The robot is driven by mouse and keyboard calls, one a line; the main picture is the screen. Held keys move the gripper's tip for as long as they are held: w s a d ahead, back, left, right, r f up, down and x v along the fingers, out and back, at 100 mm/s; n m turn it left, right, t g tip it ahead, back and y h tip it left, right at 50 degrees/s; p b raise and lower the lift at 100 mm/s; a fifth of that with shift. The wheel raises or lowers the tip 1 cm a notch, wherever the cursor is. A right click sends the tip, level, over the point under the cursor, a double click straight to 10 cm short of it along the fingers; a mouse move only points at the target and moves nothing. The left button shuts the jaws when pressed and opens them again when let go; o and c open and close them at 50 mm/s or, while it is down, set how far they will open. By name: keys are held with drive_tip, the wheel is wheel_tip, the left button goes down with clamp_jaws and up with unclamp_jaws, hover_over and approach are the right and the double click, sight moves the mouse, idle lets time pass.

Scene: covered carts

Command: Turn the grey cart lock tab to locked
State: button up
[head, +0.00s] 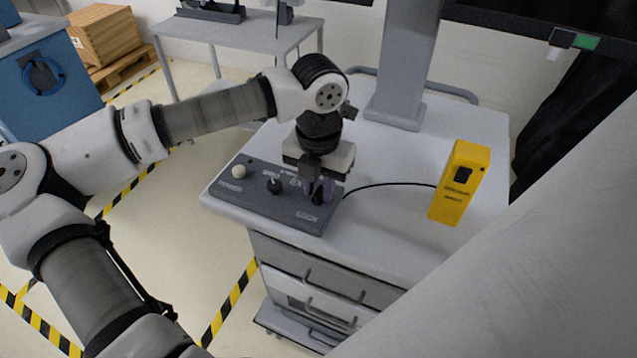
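A dark grey control panel (262,206) lies on the front left of the white cart top (400,235). The word LOCK is printed near its right front corner. My gripper (318,194) points down over the right end of the panel, just behind that word. A small dark piece shows at the fingertips, but I cannot tell whether it is the lock tab or part of my fingers. The tab and its setting are not clearly visible, and my gripper covers that spot. Whether the fingers are open or shut is too small to tell.
A white knob (239,171) and a black knob (274,186) stand on the panel left of my gripper. A grey column (404,65) rises behind.

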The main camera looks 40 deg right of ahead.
clamp_jaws()
drive_tip(key=shift+f+b, duration=0.1)
drive_tip(key=shift+b, duration=0.3)
drive_tip(key=m+b, duration=0.2)
drive_tip(key=b, duration=0.1)
drive_tip(key=shift+f+m, duration=0.15)
drive_tip(key=shift+m, duration=0.15)
drive_tip(key=m+b, duration=0.4)
drive_tip(key=shift+m, duration=0.3)
drive_tip(key=m+b, duration=0.2)
drive_tip(key=m, duration=0.3)
drive_tip(key=shift+r, duration=0.2)
drive_tip(key=m+b, duration=0.1)
drive_tip(key=m, duration=0.4)
drive_tip(key=shift+r, duration=0.1)
drive_tip(key=shift+m+b, duration=0.3)
drive_tip(key=shift+m, duration=0.2)
